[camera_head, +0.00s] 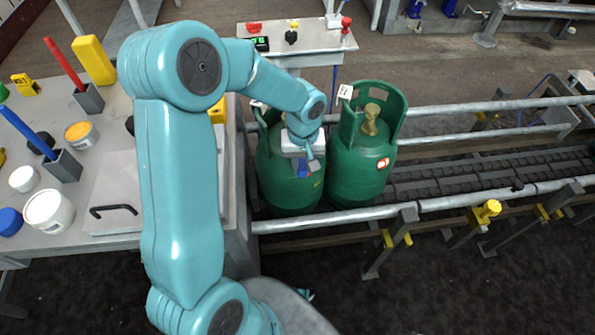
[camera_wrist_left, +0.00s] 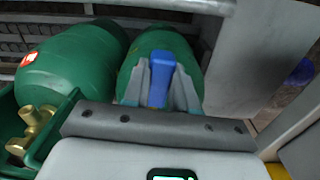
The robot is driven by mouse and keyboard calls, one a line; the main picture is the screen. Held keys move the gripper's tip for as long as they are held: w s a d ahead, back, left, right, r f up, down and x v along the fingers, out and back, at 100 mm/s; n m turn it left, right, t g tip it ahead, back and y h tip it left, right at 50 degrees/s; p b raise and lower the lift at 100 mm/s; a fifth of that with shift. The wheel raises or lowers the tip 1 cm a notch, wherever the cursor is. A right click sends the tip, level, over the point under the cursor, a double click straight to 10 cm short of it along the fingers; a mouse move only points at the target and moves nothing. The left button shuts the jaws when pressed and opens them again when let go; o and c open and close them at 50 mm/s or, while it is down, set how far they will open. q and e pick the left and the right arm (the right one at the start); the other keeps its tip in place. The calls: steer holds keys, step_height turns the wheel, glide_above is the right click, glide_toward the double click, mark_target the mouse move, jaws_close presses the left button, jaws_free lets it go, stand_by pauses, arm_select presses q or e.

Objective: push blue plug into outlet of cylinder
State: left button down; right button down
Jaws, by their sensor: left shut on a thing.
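My left gripper (camera_head: 306,160) is over the left green cylinder (camera_head: 280,178). In the left wrist view my left gripper (camera_wrist_left: 160,90) is shut on the blue plug (camera_wrist_left: 161,76), with the green cylinder (camera_wrist_left: 165,42) behind it. A small part of the blue plug (camera_head: 303,168) shows in the head view. The left cylinder's outlet is hidden by my arm and gripper. A second green cylinder (camera_head: 358,167) stands to the right, with its brass valve (camera_head: 370,120) bare inside the collar. My right gripper is not in view.
The cylinders stand on a conveyor (camera_head: 450,175) between metal rails (camera_head: 330,216). A table (camera_head: 110,150) at the left holds white tubs, a yellow block and red and blue markers in holders. A small table (camera_head: 300,40) stands behind.

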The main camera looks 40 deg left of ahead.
arm_select(q)
steer(key=shift+s+a+f+n, duration=0.3)
steer(key=shift+a+f+n, duration=0.1)
steer(key=shift+a+f, duration=0.15)
steer(key=shift+s+a, duration=0.15)
steer(key=shift+s, duration=0.1)
steer(key=shift+w+a, duration=0.75)
steer(key=shift+a, duration=0.05)
steer(key=shift+b, duration=0.55)
stand_by(0.7)
steer(key=shift+w+a+r+p, duration=0.1)
steer(key=shift+w+a+p, duration=0.2)
steer(key=shift+w+a, duration=0.6)
stand_by(0.4)
